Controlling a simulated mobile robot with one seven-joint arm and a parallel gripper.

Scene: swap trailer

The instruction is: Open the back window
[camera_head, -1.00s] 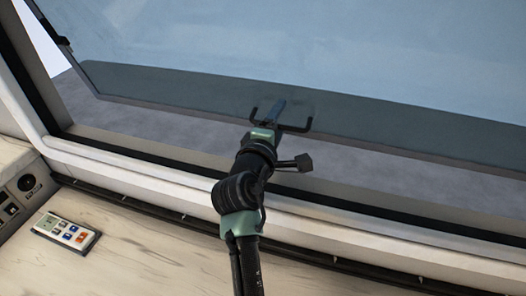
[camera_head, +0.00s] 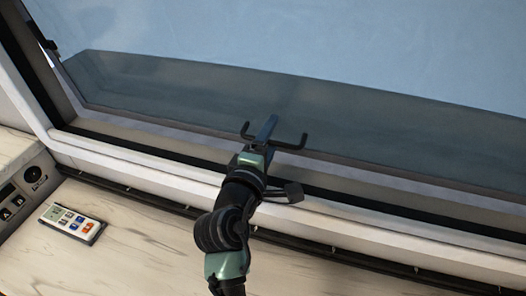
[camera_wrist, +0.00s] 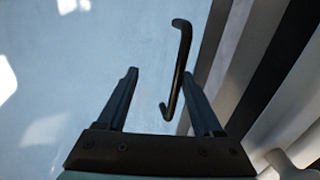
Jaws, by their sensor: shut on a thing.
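The back window (camera_head: 400,50) is a large tinted pane seen through its frame in the head view. Its lower edge stands a little away from the frame, with a narrow gap along the bottom. A black handle (camera_head: 290,147) is at the pane's lower edge. It shows as a bent black rod (camera_wrist: 181,60) in the wrist view. My gripper (camera_head: 268,128) is at the handle, with the handle's ends showing on both sides of it. In the wrist view my gripper's fingers (camera_wrist: 160,102) look spread, with the rod between them, nearer the right finger. The exact contact is hard to see.
The pale window frame and sill (camera_head: 140,167) run across below the pane. A marbled countertop (camera_head: 140,240) lies in front, with a white remote (camera_head: 72,223) on it. A socket panel (camera_head: 25,190) is at the left edge.

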